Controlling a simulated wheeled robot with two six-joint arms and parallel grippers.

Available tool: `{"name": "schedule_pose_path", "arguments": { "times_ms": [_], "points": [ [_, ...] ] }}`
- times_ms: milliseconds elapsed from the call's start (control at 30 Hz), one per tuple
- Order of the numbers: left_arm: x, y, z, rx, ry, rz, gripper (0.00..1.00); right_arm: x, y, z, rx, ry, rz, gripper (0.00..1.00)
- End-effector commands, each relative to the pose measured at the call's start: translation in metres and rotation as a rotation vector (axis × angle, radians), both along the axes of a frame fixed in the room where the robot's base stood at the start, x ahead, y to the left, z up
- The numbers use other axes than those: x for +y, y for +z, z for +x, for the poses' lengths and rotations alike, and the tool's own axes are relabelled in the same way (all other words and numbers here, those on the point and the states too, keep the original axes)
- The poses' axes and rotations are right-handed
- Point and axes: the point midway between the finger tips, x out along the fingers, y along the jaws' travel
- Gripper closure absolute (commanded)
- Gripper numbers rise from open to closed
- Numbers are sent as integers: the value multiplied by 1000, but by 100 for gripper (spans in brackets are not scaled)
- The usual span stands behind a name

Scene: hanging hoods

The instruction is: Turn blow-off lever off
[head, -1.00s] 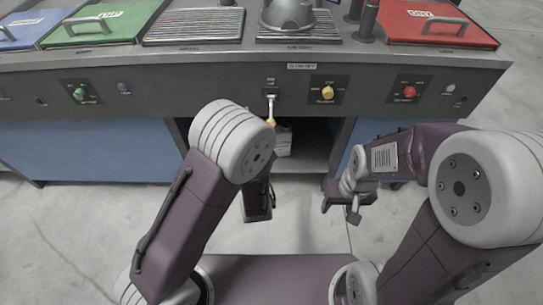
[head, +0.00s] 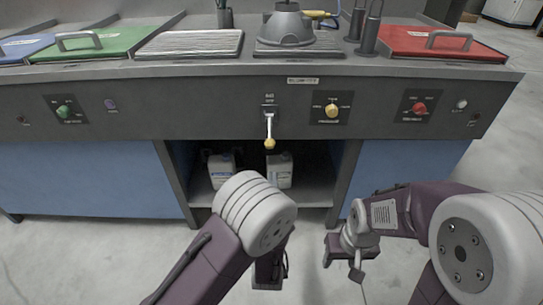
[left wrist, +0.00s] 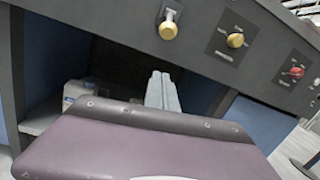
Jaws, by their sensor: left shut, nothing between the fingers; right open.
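The blow-off lever (head: 269,128) is a thin metal lever with a yellow knob, on the bench's front panel below a small label plate (head: 303,81). It points downward. Its yellow knob also shows at the top of the left wrist view (left wrist: 168,30). My left gripper (head: 268,272) is low in front of the bench, below the lever and partly hidden by my arm. In the left wrist view its pale fingers (left wrist: 162,90) are shut together, empty and apart from the knob. My right gripper (head: 345,256) is open and empty, lower right of the lever.
A yellow knob (head: 332,111), red knob (head: 420,108) and green knob (head: 65,111) sit on the same panel. White jugs (head: 280,170) stand on the open shelf below the lever. Blue cabinet fronts (head: 85,180) flank it. Grey floor is free in front.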

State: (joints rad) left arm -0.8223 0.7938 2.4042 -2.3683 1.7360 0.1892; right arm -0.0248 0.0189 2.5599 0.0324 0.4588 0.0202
Motion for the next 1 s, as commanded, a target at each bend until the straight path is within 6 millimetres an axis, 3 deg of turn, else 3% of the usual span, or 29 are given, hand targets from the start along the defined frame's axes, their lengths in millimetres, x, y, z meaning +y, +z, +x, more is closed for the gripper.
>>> {"name": "schedule_pose_path", "arguments": {
  "times_ms": [367, 600, 1000],
  "points": [
    [-3, 8, 81, -6, 4, -2, 100, 0, -31, 0, 0, 0, 0, 48],
    [1, 39, 65, -3, 0, 1, 100, 0, -38, 0, 0, 0, 0, 48],
    [3, 45, 62, 0, 0, 2, 100, 0, -38, 0, 0, 0, 0, 48]
  ]
}}
